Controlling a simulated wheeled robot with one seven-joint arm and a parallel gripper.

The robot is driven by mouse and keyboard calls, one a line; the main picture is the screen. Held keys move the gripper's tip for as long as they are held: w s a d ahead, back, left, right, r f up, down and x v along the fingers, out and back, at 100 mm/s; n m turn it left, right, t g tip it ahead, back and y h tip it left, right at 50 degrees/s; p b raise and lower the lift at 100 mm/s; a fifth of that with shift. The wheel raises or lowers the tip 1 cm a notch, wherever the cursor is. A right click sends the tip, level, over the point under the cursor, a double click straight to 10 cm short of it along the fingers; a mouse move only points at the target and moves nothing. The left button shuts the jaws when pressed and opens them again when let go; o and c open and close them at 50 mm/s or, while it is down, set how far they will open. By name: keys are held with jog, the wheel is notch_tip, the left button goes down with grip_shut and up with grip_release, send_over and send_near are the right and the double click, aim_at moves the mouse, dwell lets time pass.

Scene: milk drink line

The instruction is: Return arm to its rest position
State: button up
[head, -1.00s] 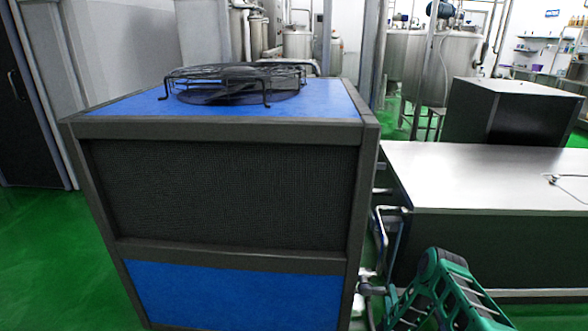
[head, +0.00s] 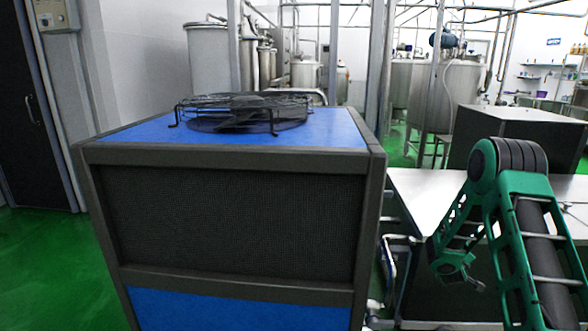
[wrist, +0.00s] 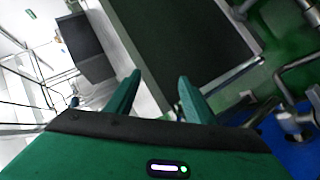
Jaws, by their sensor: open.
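My green arm (head: 510,215) stands raised and bent at the right of the head view, in front of the steel table. My gripper (wrist: 160,77) shows in the wrist view with its two green fingers apart and nothing between them. I cannot make out clearly in the head view where the fingers are.
A large blue and dark grey chiller unit (head: 230,225) with a black fan guard (head: 240,112) on top fills the middle. A steel table (head: 410,185) and a dark box (head: 515,140) stand at the right. Pipes (head: 392,265) run beside the chiller. Green floor (head: 40,260) is clear at the left.

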jog(key=s+a+r+m+g+y, duration=0.1)
jog(key=s+r+m+g, duration=0.25)
jog(key=s+r, duration=0.65)
jog(key=s+a+r+m+g+y, duration=0.15)
jog(key=s+r+m, duration=0.25)
jog(key=s+r, duration=0.65)
jog(key=s+a+r+m+g+y, duration=0.1)
jog(key=s+a, duration=0.4)
jog(key=s, duration=0.5)
jog(key=s+a+r+m+g+y, duration=0.1)
jog(key=s+a, duration=0.4)
jog(key=s, duration=0.5)
jog(key=s+a+r+m+g+y, duration=0.1)
jog(key=s+a, duration=0.4)
jog(key=s, duration=0.6)
jog(key=g+y, duration=0.1)
jog(key=y, duration=0.1)
jog(key=shift+a+r+m+y, duration=0.15)
jog(key=shift+a+m+y, duration=0.05)
jog(key=shift+m+y, duration=0.15)
jog(key=shift+w+f, duration=0.25)
jog(key=shift+w, duration=0.3)
jog(key=shift+c, duration=0.2)
